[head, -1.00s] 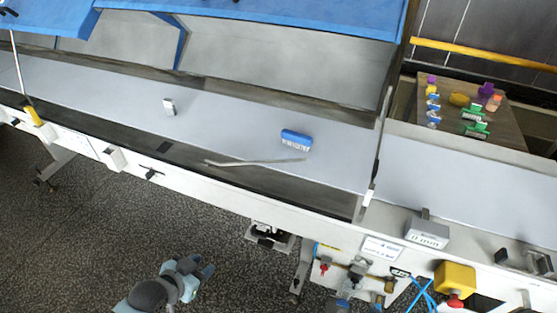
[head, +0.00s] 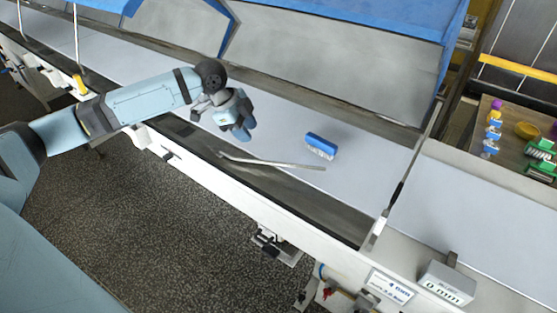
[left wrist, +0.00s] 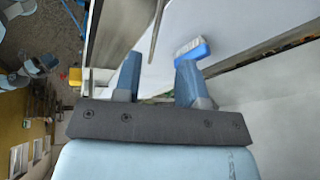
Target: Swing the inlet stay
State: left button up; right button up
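A thin upright rod with a yellow lower end (head: 77,45) stands at the belt's front edge on the left of the head view, reaching up toward the blue hood (head: 350,15). A second thin rod (head: 19,18) stands farther left. A bent grey rod (head: 275,163) lies loose-looking along the front of the belt. No label shows which is the inlet stay. My left gripper (head: 240,118) is over the belt, left of the bent rod, open and empty. Its spread fingers show in the left wrist view (left wrist: 157,80). Pale blue parts, likely my right arm, show small there at left.
A grey block marked "0 mm" (head: 447,284) sits at the lower right. A board with coloured clips (head: 515,155) is at far right.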

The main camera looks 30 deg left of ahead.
aim_at(269, 162)
pick_arm(q)
jog(key=p+x, duration=0.1)
jog(key=x, duration=1.2)
jog(key=shift+c, duration=0.3)
grip_shut()
